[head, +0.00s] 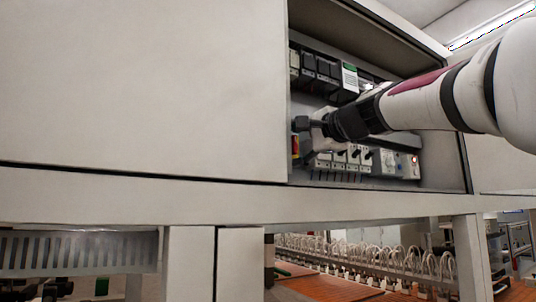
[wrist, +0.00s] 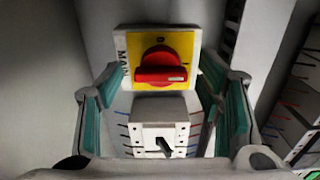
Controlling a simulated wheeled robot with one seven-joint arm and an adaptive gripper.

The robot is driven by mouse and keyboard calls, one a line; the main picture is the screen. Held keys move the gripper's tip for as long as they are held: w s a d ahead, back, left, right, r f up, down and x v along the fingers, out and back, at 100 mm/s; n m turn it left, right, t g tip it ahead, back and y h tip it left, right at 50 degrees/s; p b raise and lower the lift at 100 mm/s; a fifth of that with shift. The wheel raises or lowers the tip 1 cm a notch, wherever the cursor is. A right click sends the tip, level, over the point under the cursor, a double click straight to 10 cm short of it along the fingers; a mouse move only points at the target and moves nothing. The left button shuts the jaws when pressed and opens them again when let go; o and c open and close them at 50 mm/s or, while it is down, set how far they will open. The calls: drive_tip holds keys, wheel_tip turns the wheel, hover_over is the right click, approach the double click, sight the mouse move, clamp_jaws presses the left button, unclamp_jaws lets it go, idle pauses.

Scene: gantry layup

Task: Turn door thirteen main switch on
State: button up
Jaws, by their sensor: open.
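The main switch is a red rotary handle (wrist: 160,75) on a yellow plate (wrist: 184,48), with "MAIN" lettered on the white mount to its left. The handle's grip bar lies about horizontal in the wrist view. In the head view a small part of the red and yellow switch (head: 295,147) shows at the cabinet opening's left edge. My gripper (wrist: 160,88) is open, with teal-padded fingers to the left and right of the switch. The handle is between the fingers in the picture; I see no contact. In the head view my gripper (head: 309,131) reaches into the cabinet.
A grey breaker (wrist: 160,128) with a black toggle sits just below the switch. More breakers (head: 345,158) line the lower row, and dark modules (head: 325,72) the upper row. A closed panel (head: 140,85) borders the opening on the left.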

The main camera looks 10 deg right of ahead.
drive_tip(key=v, duration=1.2)
idle(0.4)
